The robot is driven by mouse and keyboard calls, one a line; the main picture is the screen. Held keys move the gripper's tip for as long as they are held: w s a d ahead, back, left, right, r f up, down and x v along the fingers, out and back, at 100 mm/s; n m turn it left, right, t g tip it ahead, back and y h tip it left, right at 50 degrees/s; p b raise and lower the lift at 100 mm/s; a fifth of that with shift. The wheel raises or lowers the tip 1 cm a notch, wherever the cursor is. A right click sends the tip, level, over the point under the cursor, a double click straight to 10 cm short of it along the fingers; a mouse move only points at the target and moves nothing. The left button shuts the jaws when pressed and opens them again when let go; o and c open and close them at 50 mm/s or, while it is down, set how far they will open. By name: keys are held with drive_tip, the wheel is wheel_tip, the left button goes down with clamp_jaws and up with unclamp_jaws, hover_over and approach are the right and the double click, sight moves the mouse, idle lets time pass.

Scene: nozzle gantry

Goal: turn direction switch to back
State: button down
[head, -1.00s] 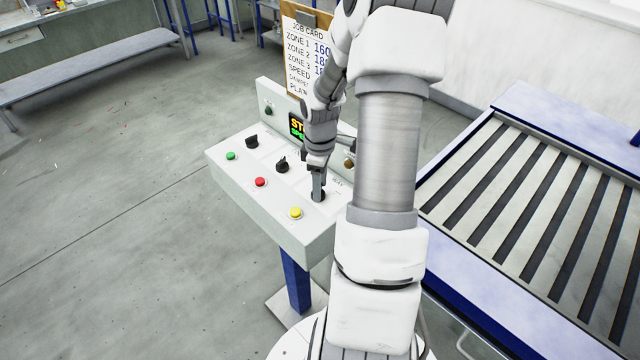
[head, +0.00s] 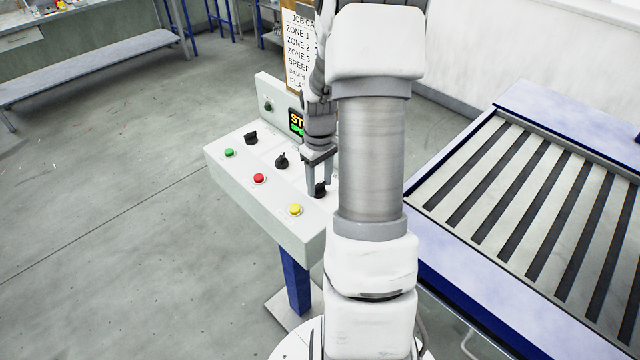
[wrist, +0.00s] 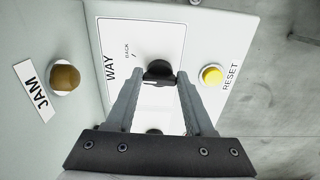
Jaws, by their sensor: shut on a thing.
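The direction switch is a black rotary knob (head: 319,191) at the near right end of the console's sloping top. In the wrist view the knob (wrist: 158,69) sits on a white plate lettered WAY, with a BACK mark at its upper left. My gripper (head: 318,184) points down at the knob, its two fingers on either side of it. In the wrist view my gripper (wrist: 160,80) is shut on the knob. The fingers partly hide the knob, so I cannot tell exactly which mark it points to.
Beside it are a yellow RESET button (head: 295,210), a red button (head: 259,178), a green button (head: 229,152) and two more black knobs (head: 281,160) (head: 251,138). An amber JAM lamp (wrist: 65,77) shows in the wrist view. A slatted conveyor (head: 530,210) stands at right.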

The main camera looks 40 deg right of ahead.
sight(318, 186)
drive_tip(key=m+b, duration=0.2)
drive_tip(key=m, duration=0.3)
drive_tip(key=shift+a+m, duration=0.15)
drive_tip(key=shift+m, duration=0.25)
idle(0.3)
drive_tip(key=shift+c, duration=1.4)
unclamp_jaws()
drive_tip(key=shift+r, duration=0.15)
wheel_tip(318, 186, up, 17)
drive_tip(key=shift+r, duration=0.1)
